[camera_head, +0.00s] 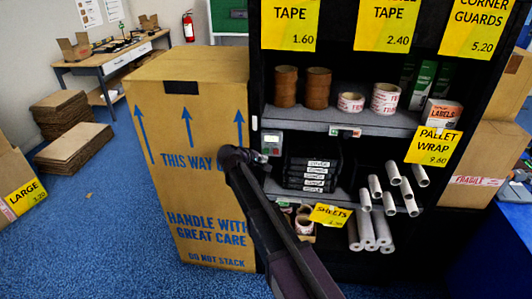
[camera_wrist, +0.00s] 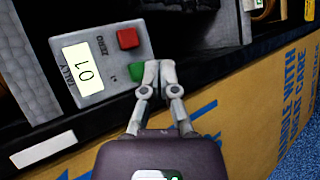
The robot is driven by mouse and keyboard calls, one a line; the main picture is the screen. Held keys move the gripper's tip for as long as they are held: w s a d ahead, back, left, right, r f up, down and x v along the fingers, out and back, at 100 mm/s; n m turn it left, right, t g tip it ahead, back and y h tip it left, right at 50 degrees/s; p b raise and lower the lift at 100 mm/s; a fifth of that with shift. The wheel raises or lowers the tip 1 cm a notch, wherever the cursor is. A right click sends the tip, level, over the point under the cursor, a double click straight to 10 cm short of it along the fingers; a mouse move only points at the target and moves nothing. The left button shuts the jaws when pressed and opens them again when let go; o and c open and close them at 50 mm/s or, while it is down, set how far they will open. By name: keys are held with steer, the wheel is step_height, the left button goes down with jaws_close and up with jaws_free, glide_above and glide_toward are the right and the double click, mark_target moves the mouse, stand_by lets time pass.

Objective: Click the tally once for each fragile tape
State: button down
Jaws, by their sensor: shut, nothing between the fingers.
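The tally, a small grey box (camera_wrist: 118,55), sits at the shelf edge in the wrist view. It has a red button (camera_wrist: 128,38) by "ZERO", a green button (camera_wrist: 137,72), and a display (camera_wrist: 82,68) showing a 0 and a 1. It also shows in the head view (camera_head: 272,139). My gripper (camera_wrist: 158,68) is shut and empty, its tips beside the green button; contact cannot be told. In the head view my gripper (camera_head: 262,157) is just below the tally. White-and-red tape rolls stand on the upper shelf: one roll (camera_head: 351,103) and a taller stack (camera_head: 385,98).
Brown tape rolls (camera_head: 317,88) stand left of the white-and-red ones. Black stacked boxes (camera_head: 312,172) and white tubes (camera_head: 392,173) fill the lower shelf. A tall carton (camera_head: 190,150) stands left of the shelf.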

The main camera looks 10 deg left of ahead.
mark_target(268, 154)
steer(key=shift+w, duration=0.8)
steer(key=shift+w+d, duration=0.1)
steer(key=shift+w, duration=0.8)
stand_by(2.0)
steer(key=shift+s, duration=0.9)
steer(key=shift+s, duration=0.1)
steer(key=shift+s, duration=2.45)
steer(key=shift+s, duration=0.15)
stand_by(0.7)
